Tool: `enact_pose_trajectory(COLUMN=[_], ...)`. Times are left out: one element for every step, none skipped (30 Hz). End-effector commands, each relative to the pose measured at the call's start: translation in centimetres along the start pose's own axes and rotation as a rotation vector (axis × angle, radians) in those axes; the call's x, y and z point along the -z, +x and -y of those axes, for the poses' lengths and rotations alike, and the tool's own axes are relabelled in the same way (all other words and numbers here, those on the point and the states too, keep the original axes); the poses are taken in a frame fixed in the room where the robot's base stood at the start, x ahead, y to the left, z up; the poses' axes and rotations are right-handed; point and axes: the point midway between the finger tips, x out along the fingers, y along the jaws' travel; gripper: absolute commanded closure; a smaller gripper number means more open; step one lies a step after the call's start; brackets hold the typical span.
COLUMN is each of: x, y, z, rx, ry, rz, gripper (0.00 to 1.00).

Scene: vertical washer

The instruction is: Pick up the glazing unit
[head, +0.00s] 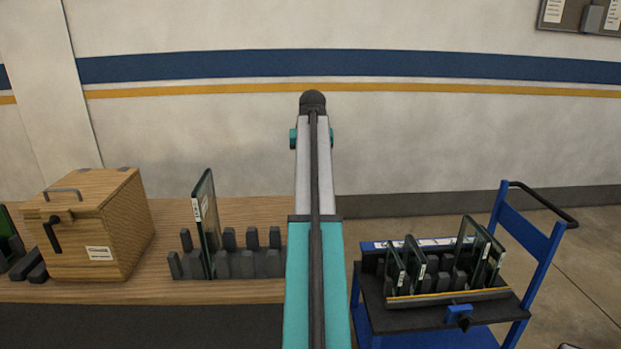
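A glazing unit (207,225), a dark-edged glass pane with a white label, stands upright in a grey slotted rack (245,264) on the wooden bench to the left. More glass units (415,262) stand upright in a rack on the blue cart at the right, some with white labels. I cannot tell which unit the task means. My arm rises through the middle of the view, between bench and cart. No gripper fingers show, so I see no contact with any pane.
A wooden box (95,228) with handles stands on the bench (180,291), left of the rack. Dark green glass and grey blocks show at the far left edge. The blue cart (535,262) has a black push handle.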

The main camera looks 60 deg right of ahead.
Motion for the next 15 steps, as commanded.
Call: enact_pose_trajectory(x=[0.32,0.35,0.38,0.41,0.42,0.43,0.43,0.44,0.43,0.44,0.43,0.43,0.43,0.43,0.43], y=[-0.45,-0.57,-0.7,-0.77,-0.83,-0.9,-0.94,-0.96,-0.98,-0.99,-0.99,-0.99,-0.99,-0.99,-0.99], z=[0.0,0.0,0.0,0.0,0.01,0.01,0.01,0.01,0.01,0.01,0.01,0.01,0.01,0.01,0.01], rx=[0.0,0.0,0.0,0.0,0.0,0.0,0.0,0.0,0.0,0.0,0.0,0.0,0.0,0.0,0.0], ry=[0.0,0.0,0.0,0.0,0.0,0.0,0.0,0.0,0.0,0.0,0.0,0.0,0.0,0.0,0.0], rz=[-0.005,-0.005,-0.004,-0.004,-0.004,-0.004,-0.003,-0.003,-0.003,-0.003,-0.003,-0.003,-0.003,-0.003,-0.003], gripper=[1.0,1.0,1.0,1.0,1.0,1.0,1.0,1.0,1.0,1.0,1.0,1.0,1.0,1.0,1.0])
